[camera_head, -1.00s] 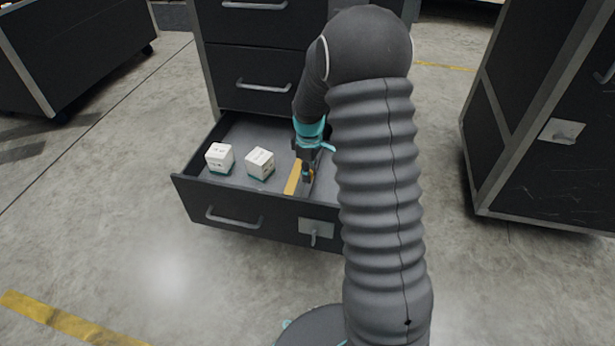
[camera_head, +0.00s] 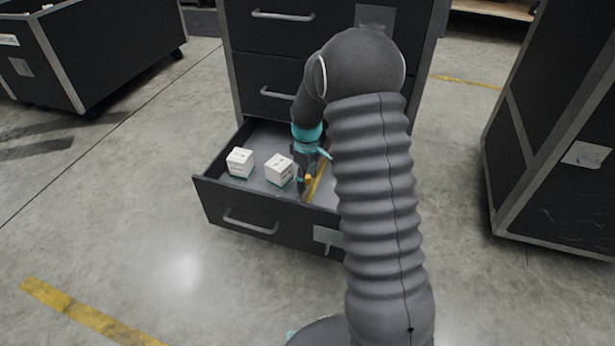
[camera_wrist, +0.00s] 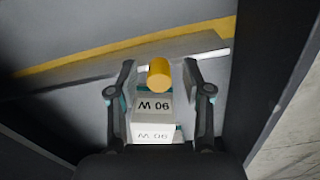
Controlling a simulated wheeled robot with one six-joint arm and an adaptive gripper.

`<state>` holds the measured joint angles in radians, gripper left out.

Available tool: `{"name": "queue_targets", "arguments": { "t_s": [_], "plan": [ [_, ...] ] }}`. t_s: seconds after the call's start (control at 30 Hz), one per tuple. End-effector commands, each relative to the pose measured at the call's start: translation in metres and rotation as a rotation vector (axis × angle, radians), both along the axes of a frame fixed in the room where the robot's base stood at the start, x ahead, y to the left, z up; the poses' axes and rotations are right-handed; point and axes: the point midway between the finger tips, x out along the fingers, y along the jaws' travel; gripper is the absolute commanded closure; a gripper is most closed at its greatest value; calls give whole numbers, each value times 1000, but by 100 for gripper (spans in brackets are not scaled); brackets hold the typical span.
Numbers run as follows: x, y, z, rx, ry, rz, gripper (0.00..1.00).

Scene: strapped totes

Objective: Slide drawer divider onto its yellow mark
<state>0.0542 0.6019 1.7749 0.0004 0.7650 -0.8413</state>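The drawer divider (camera_wrist: 205,45) is a thin grey strip with a pale end in the wrist view. A yellow cylindrical knob (camera_wrist: 158,75) stands by it and also shows in the head view (camera_head: 308,177). The yellow mark (camera_wrist: 120,45) runs along the divider's far side in the wrist view. In the head view the mark (camera_head: 318,186) shows just right of my gripper. My gripper (camera_wrist: 159,72) is inside the drawer, its fingers on either side of the knob with gaps visible on both sides. My arm hides the drawer's right part in the head view.
The drawer (camera_head: 225,195) is pulled out of a dark cabinet (camera_head: 270,35). A white box (camera_wrist: 155,115) stands close to my gripper and also shows in the head view (camera_head: 279,170). Another white box (camera_head: 240,162) is further left. Dark cases (camera_head: 90,45) stand aside.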

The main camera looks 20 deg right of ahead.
Motion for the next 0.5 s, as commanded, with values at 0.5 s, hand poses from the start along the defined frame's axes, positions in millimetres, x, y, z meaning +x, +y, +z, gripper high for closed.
{"name": "queue_targets", "arguments": {
  "t_s": [0.5],
  "plan": [
    [1,0,37,-1,-5,0,50]
  ]
}}
